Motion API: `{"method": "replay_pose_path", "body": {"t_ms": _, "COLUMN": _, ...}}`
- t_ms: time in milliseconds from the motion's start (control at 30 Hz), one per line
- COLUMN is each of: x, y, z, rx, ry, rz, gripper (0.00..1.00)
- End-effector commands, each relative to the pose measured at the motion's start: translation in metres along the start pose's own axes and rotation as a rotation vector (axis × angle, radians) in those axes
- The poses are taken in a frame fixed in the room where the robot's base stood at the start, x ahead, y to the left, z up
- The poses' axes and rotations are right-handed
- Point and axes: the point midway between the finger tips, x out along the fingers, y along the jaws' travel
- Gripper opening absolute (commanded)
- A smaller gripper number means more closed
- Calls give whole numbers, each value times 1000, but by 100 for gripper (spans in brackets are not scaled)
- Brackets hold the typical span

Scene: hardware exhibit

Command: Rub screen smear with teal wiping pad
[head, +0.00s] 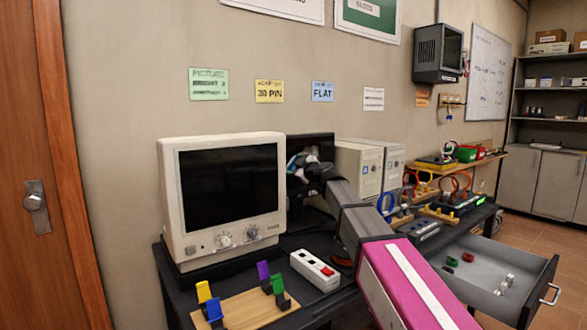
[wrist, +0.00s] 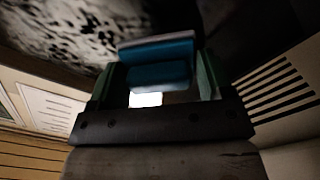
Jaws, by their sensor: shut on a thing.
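My gripper (wrist: 153,80) is shut on the teal wiping pad (wrist: 155,50), which sits between its two green fingers in the wrist view. A dark screen with a pale, mottled smear (wrist: 60,30) fills the upper left of that view, beyond the pad. I cannot tell whether the pad touches the screen. In the head view, my gripper (head: 299,168) is in front of a black monitor (head: 322,142), just right of the beige CRT monitor. My arm and gripper hide much of the black monitor and its screen.
The beige CRT monitor (head: 225,195) stands close on the left, and beige computer cases (head: 362,165) stand close on the right. A power strip (head: 315,270) and a wooden board with colored holders (head: 243,308) lie in front. An open drawer (head: 490,270) juts out at right.

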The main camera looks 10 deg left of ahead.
Motion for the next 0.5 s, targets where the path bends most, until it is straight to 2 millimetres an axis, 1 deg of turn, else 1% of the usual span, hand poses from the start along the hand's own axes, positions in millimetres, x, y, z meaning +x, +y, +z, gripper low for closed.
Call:
{"method": "replay_pose_path", "body": {"t_ms": 267, "x": 0, "y": 16, "z": 15, "rx": 0, "ry": 0, "rz": 1, "gripper": 55}}
{"method": "replay_pose_path", "body": {"t_ms": 500, "x": -1, "y": 20, "z": 20, "rx": 1, "ry": 0, "rz": 0, "gripper": 55}}
